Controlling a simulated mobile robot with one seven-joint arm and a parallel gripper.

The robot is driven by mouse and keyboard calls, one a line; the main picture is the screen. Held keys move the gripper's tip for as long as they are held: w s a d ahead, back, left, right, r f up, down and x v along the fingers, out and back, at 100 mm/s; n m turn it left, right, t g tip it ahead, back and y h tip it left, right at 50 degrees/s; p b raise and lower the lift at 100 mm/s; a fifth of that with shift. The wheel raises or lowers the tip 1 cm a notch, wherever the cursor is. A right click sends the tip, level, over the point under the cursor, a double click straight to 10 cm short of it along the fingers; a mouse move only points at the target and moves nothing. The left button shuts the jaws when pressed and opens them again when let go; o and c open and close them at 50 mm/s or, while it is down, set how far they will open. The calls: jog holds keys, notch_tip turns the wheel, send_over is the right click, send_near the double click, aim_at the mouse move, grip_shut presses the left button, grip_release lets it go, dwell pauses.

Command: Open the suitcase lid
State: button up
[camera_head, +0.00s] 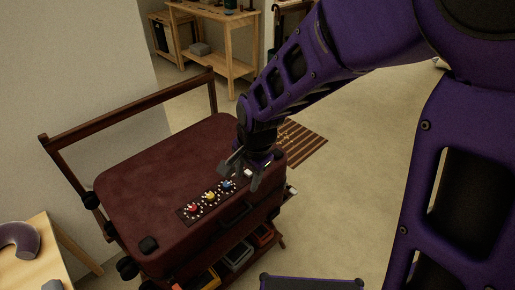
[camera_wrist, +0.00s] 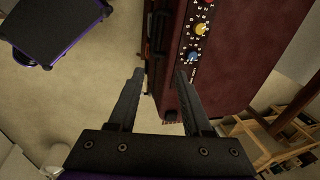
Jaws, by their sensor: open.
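The suitcase (camera_head: 165,170) is dark red and lies flat on a wooden rack, with its lid closed. Its front edge faces the lower right and carries a dark handle (camera_head: 236,214). Red, yellow and blue dials sit on a dark panel (camera_head: 209,197) along that edge. My gripper (camera_head: 245,176) is open and empty over the right end of this edge, close to the blue dial. In the wrist view, the open fingers (camera_wrist: 160,75) point toward the suitcase's front edge (camera_wrist: 165,60), with the blue dial (camera_wrist: 193,56) just beyond the right fingertip. Whether a finger touches the suitcase is unclear.
The wooden rack (camera_head: 130,105) has a raised rail behind the suitcase, and a lower shelf holds several items (camera_head: 238,252). A small table (camera_head: 35,258) stands at the lower left. A striped mat (camera_head: 303,145) lies behind my gripper. Floor to the right is clear.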

aim_at(240, 217)
jog(key=shift+g, duration=0.4)
jog(key=a+f+b, duration=0.1)
jog(key=f, duration=0.5)
jog(key=f+b, duration=0.1)
jog(key=f, duration=0.5)
jog(key=w+a+f+b, duration=0.1)
jog(key=f+b, duration=0.1)
jog(key=f, duration=0.3)
jog(key=shift+a+f, duration=0.3)
jog(key=shift+f, duration=0.1)
grip_shut()
